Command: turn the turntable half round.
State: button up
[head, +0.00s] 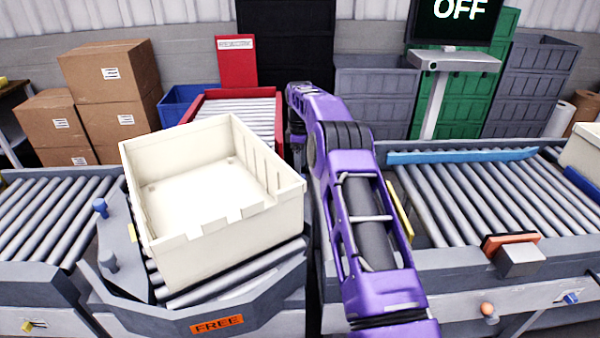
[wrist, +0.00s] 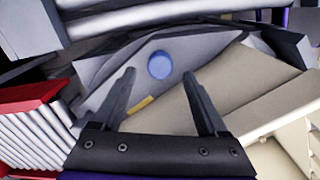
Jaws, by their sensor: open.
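The turntable (head: 235,277) stands at the front left, with grey rollers, a grey side plate and an orange FREE label. A cream open crate (head: 222,217) sits on it, skewed to the picture. My gripper (head: 297,150) points down past the crate's far right corner, partly hidden by my arm. In the wrist view my gripper (wrist: 159,88) is open and empty. A round blue peg top (wrist: 159,65) lies just beyond and between the fingertips, on a grey plate beside the crate (wrist: 240,92).
A red-framed roller conveyor (head: 240,106) lies behind the turntable. Roller conveyors flank it at left (head: 50,215) and right (head: 490,195). Cardboard boxes (head: 110,75) are stacked at the back left. A screen (head: 455,20) reads OFF.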

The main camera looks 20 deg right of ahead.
notch_tip(320, 180, up, 9)
dwell(0.3)
